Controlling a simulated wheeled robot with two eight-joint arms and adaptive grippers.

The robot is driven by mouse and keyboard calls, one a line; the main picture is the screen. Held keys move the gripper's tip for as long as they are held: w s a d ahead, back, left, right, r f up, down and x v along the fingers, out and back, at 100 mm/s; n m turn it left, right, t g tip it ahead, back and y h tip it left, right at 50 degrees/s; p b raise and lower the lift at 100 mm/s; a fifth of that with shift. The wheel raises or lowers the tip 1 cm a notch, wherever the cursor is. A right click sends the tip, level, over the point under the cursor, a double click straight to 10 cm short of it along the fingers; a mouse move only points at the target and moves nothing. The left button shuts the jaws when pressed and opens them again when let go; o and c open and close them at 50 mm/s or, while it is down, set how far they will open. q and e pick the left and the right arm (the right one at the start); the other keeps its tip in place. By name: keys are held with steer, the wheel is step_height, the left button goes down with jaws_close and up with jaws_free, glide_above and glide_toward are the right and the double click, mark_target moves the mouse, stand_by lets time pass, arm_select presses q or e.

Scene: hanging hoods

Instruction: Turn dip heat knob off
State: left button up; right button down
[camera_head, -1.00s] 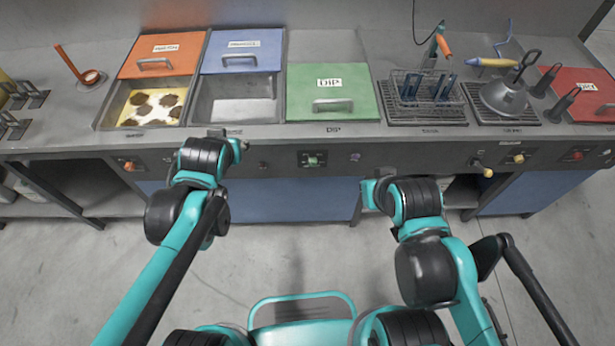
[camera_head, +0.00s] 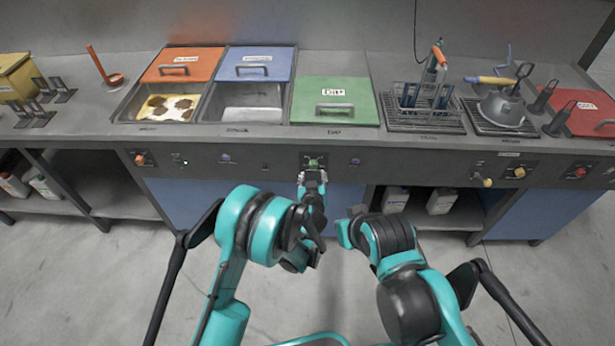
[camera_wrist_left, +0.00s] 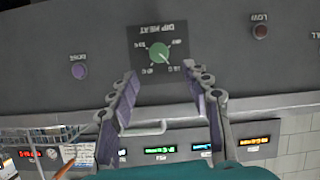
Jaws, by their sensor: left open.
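The dip heat knob (camera_head: 313,162) is a round green knob on a dark panel on the counter's front, below the green DIP lid (camera_head: 335,98). In the left wrist view the knob (camera_wrist_left: 160,52) appears upside down with its DIP HEAT label and scale marks around it. My left gripper (camera_head: 312,180) is at the panel just below and in front of the knob. In the left wrist view its two fingers (camera_wrist_left: 162,78) are spread, empty, with the knob between and beyond the tips. The right arm is at the lower right; its fingers cannot be made out.
A purple knob (camera_wrist_left: 79,71) and a dark red LOW light (camera_wrist_left: 260,31) flank the heat panel. An orange knob (camera_head: 140,159) and a yellow knob (camera_head: 519,172) sit farther along the front. Wire racks (camera_head: 422,115) stand on the counter. The floor ahead is clear.

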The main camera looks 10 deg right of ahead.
mark_target(314, 167)
arm_select(q)
steer(key=x, duration=0.2)
steer(key=b+x, duration=0.1)
steer(key=x, duration=0.1)
steer(key=b+x, duration=0.1)
steer(key=x, duration=0.1)
steer(key=shift+w+d+f, duration=0.2)
steer(key=shift+f, duration=0.25)
steer(key=shift+w+d+f, duration=0.1)
steer(key=shift+w+d, duration=0.05)
steer(key=shift+w, duration=0.4)
jaws_close()
